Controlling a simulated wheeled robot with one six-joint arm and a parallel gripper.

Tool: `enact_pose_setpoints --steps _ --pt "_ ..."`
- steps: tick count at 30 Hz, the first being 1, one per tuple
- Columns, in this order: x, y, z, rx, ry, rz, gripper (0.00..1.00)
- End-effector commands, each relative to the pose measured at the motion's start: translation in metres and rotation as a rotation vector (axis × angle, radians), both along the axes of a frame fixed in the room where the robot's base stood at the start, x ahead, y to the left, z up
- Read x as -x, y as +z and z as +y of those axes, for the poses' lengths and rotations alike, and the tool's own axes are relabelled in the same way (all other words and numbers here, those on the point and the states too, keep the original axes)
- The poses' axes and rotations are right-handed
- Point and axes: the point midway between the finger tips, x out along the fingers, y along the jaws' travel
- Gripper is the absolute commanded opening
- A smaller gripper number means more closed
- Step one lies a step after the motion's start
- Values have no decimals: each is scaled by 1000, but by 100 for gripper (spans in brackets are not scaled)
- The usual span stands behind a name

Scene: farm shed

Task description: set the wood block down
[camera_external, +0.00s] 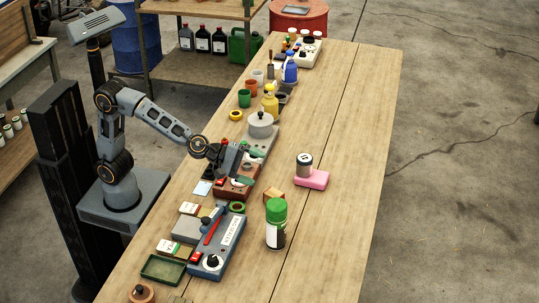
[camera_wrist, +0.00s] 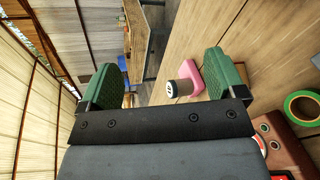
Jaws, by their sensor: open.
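A small tan wood block (camera_external: 274,195) rests on the long wooden table, between the green-capped jar and the pink block. My gripper (camera_external: 243,172) is left of it and apart from it, over the brown-red device near the table's left side. In the wrist view the two green-padded fingers of my gripper (camera_wrist: 165,80) stand wide apart with nothing between them in their grasp. The wood block is not clearly seen in the wrist view; the right finger may hide part of it.
The green-capped jar (camera_external: 276,222), a blue-grey device (camera_external: 218,246) and a green tape ring (camera_external: 237,207) are close by. A grey pot (camera_external: 261,125) stands farther back. The table's right side is clear.

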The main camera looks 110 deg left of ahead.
Motion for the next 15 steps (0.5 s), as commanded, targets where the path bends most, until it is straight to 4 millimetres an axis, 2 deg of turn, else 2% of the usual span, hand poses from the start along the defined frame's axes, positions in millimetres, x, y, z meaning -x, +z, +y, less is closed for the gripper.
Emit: enact_pose_setpoints --steps 1,4,6,9,12,15 --pt "30 -5 -9 -190 -177 73 89" --pt "93 -33 -21 -572 -532 233 89" --pt "138 -56 -19 -800 -756 340 89" --pt "198 -86 -7 -1054 -1032 476 89" --pt "245 -107 8 -1220 -1246 589 89" --pt "275 -119 21 -1314 -1390 666 89"
